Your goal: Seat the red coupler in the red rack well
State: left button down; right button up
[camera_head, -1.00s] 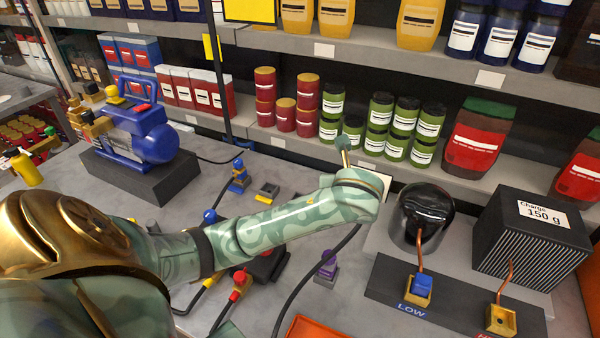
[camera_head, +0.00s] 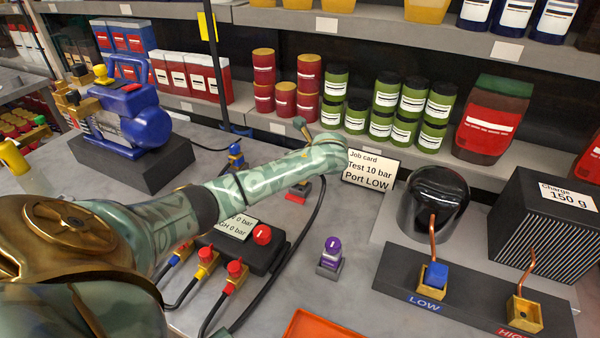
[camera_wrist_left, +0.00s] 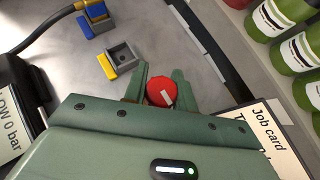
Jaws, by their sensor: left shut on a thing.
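My left gripper (camera_wrist_left: 160,91) is shut on the red coupler (camera_wrist_left: 162,92), whose round red top shows between the fingers in the left wrist view. In the head view my left forearm reaches across the bench and hides most of the hand. A red block (camera_head: 297,192), apparently the red rack well, shows just below my wrist there. The coupler's lower end is hidden, so I cannot tell whether it is in the well. A grey and yellow rack well (camera_wrist_left: 121,58) stands empty beside the gripper, with a blue fitting (camera_wrist_left: 95,11) beyond it. My right gripper is out of view.
A gauge box (camera_head: 250,240) with hoses stands in front of my forearm. A black hose (camera_head: 309,232) curves across the bench. A purple fitting (camera_head: 332,250), a job card (camera_head: 370,170) and the LOW/HIGH port block (camera_head: 465,306) are to the right. The blue pump (camera_head: 125,115) is left.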

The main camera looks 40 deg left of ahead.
pick_arm(q)
jog(key=f, duration=0.1)
jog(key=f+b, duration=0.2)
jog(key=f, duration=0.1)
jog(key=shift+w+a+f, duration=0.1)
jog(key=shift+w+a, duration=0.05)
jog(key=shift+a, duration=0.2)
jog(key=shift+r, duration=0.2)
jog(key=c, duration=1.4)
grip_release()
jog(key=shift+f, duration=0.1)
jog(key=shift+o, duration=1.4)
jog(key=shift+d+r, duration=0.25)
jog(key=shift+r, duration=0.1)
jog(key=p+v, duration=0.5)
jog(key=v, duration=0.6)
jog(key=shift+p, duration=0.35)
